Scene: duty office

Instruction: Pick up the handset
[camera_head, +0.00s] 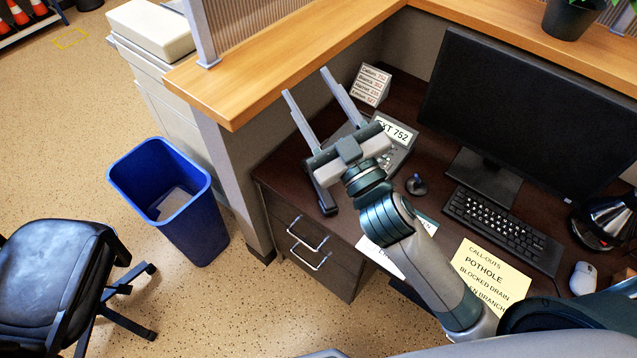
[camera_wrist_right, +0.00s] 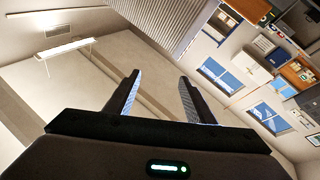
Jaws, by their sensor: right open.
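The dark handset (camera_head: 322,194) lies at the left side of the grey desk phone (camera_head: 398,154), near the desk's left edge. The phone has a label reading EXT 752, and my right gripper hides part of both phone and handset. My right gripper (camera_head: 306,82) is open and empty, above the phone in the picture, with its fingers pointing to the upper left, away from the handset. In the right wrist view its open fingers (camera_wrist_right: 160,76) have only walls and ceiling beyond them. My left gripper is not in view.
A wooden ledge (camera_head: 290,62) runs behind the dark desk (camera_head: 285,165). A card stand (camera_head: 371,84) is behind the phone. The monitor (camera_head: 535,110), keyboard (camera_head: 503,228) and yellow note (camera_head: 487,278) are to the right. A blue bin (camera_head: 205,235) and chair (camera_head: 52,270) stand left.

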